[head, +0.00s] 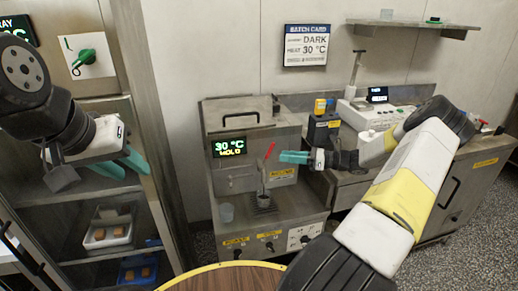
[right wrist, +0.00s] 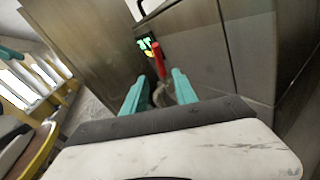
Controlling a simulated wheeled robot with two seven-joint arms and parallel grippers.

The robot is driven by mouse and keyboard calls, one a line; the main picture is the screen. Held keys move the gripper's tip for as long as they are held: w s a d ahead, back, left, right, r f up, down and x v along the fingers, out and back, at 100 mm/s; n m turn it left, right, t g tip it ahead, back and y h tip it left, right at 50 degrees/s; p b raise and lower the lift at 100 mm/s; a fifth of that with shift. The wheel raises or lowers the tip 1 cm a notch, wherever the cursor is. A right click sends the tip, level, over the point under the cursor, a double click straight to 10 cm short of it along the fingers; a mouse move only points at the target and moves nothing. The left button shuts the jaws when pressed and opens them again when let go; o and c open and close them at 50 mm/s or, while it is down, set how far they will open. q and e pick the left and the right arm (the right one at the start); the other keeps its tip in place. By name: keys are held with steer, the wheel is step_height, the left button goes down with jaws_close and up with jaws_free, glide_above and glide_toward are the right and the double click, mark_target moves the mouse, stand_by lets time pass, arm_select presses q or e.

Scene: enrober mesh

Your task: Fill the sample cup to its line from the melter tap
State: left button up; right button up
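The melter (head: 285,145) stands in the middle of the head view, its display reading 30 °C. Its tap (head: 262,180) has a red lever (head: 269,150) tilted up to the right, above a dark drip grate (head: 263,208). A small translucent cup (head: 226,212) stands on the ledge left of the grate; its fill line is too small to see. My right gripper (head: 283,157) is close to the right of the lever. In the right wrist view its teal fingers (right wrist: 158,88) are apart, with the red lever (right wrist: 157,60) showing between and beyond them. My left gripper (head: 128,166) is open and empty by the shelf rack.
A shelf rack (head: 150,170) with a white tray (head: 108,236) and a blue tray is at left. A round wooden table (head: 225,279) is in front. A bench with a scale-like device (head: 372,113) stands right, behind my right arm. A batch card (head: 306,45) hangs on the wall.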

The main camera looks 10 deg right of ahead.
mark_target(269, 152)
steer(key=shift+t, duration=0.5)
steer(key=shift+r+x, duration=0.1)
steer(key=shift+x, duration=1.7)
steer(key=shift+r+x, duration=0.15)
steer(key=shift+x, duration=1.7)
steer(key=shift+w, duration=0.1)
jaws_close()
